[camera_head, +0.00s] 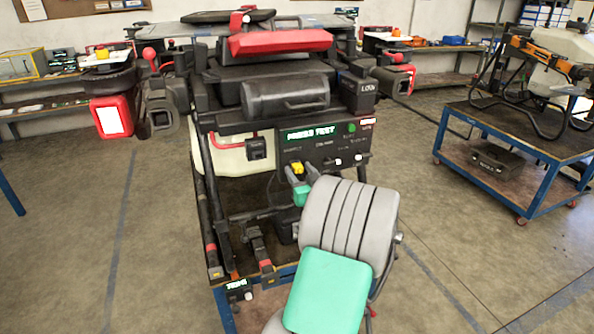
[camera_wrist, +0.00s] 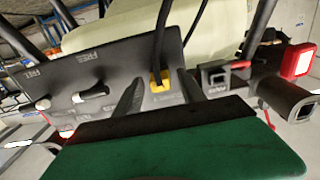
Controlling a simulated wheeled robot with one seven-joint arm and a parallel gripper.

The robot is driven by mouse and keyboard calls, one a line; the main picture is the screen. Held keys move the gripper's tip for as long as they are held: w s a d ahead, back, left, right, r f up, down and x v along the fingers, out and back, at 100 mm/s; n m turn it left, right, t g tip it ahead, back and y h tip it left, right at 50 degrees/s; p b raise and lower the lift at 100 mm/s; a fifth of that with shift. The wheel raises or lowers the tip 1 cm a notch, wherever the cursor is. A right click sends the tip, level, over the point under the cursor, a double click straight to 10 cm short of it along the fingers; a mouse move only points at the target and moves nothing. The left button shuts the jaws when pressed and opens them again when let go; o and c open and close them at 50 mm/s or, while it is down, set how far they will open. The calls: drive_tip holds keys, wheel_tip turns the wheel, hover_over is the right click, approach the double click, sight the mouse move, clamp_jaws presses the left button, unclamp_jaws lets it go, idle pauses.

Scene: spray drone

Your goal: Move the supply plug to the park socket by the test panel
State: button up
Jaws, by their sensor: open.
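The supply plug (camera_head: 297,168) is yellow and sits at the lower left of the black test panel (camera_head: 325,150). In the wrist view the plug (camera_wrist: 160,79) stands against the panel face, with a black cable running up from it. My gripper (camera_head: 301,174) is open, its fingertips close to the plug. In the wrist view the gripper's (camera_wrist: 158,90) two dark fingers lie on either side of the plug, with gaps visible. A small black box (camera_head: 257,149) beside the panel looks like the park socket; it also shows in the wrist view (camera_wrist: 215,79). Its label is unreadable.
The panel display (camera_head: 310,134) glows green. The drone stands on a blue-framed cart, with a pale tank (camera_head: 230,158) behind the socket box and a red hose (camera_head: 228,145) near it. Another cart (camera_head: 515,165) stands at right, with clear floor between.

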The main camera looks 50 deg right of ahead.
drive_tip(key=shift+c, duration=0.4)
clamp_jaws()
idle(1.1)
drive_tip(key=shift+s, duration=0.1)
drive_tip(key=b+v, duration=0.3)
drive_tip(key=v, duration=0.2)
drive_tip(key=shift+s+a, duration=0.25)
drive_tip(key=shift+s, duration=0.05)
idle(0.9)
